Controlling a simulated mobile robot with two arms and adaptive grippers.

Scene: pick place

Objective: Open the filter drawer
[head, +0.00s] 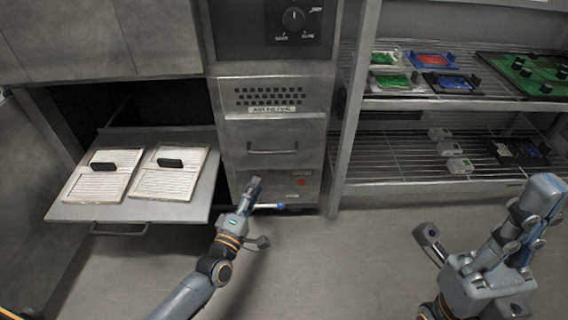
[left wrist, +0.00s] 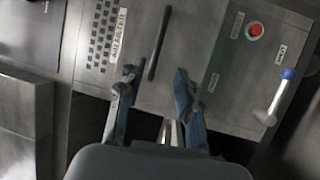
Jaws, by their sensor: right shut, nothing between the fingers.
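The filter drawer (head: 272,133) is a grey metal front under a vent grille with a label that seems to read "AIR FILTER". It looks closed, flush with its cabinet. Its bar handle (head: 272,150) is horizontal in the head view and shows as a dark bar (left wrist: 159,45) in the left wrist view. My left gripper (head: 254,186) is below the handle in the head view. In the left wrist view its fingers (left wrist: 155,77) are open, with the bar's near end between the tips and nothing gripped. My right gripper (head: 548,190) is shut and empty, at the right, away from the drawer.
A pulled-out tray (head: 70,205) with two white panels (head: 168,183) juts out at the left. A blue-tipped lever (head: 280,206) and red button (head: 302,183) sit below the drawer. Wire shelves (head: 400,103) with parts stand at the right. The floor in front is clear.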

